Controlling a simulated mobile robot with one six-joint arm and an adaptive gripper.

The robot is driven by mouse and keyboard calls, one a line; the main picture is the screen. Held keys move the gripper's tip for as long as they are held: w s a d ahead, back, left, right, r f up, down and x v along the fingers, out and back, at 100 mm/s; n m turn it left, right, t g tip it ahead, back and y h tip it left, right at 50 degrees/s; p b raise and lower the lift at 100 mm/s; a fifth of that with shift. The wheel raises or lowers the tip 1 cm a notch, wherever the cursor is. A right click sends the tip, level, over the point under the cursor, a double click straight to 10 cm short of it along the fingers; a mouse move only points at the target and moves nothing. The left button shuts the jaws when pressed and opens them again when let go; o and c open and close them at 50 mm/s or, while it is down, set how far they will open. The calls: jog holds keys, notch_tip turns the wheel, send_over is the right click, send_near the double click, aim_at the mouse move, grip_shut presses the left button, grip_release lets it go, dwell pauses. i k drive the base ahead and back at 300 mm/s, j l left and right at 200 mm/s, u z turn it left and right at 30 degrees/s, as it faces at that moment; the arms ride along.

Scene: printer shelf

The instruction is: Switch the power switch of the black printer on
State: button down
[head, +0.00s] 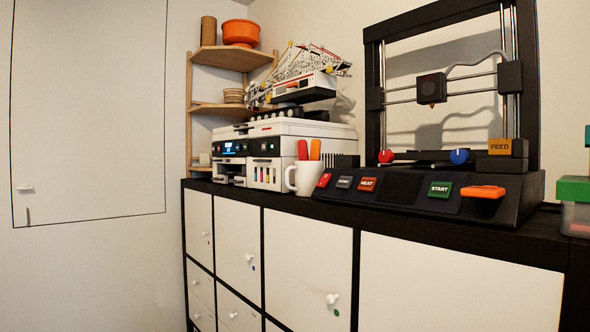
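The black printer (372,75) stands on top of the shelf at the right, an upright frame with rods and a print head (431,88). Its sloped front panel (402,188) carries a small red button (323,180), a grey button (344,183), a red HEAT button (367,184) and a green START button (440,190). An orange paddle-like part (482,191) sticks out at the panel's right. I cannot tell for certain which part is the power switch or its position. My gripper is not in view.
A white mug (305,178) stands close to the panel's left end. A green-lidded box (573,190) is at the right edge. White cabinet doors (310,258) fill the front below.

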aim_at(326, 178)
jog(key=i+j, duration=0.1)
jog(key=i, duration=0.45)
jog(key=i+j, duration=0.1)
jog(key=i, duration=0.45)
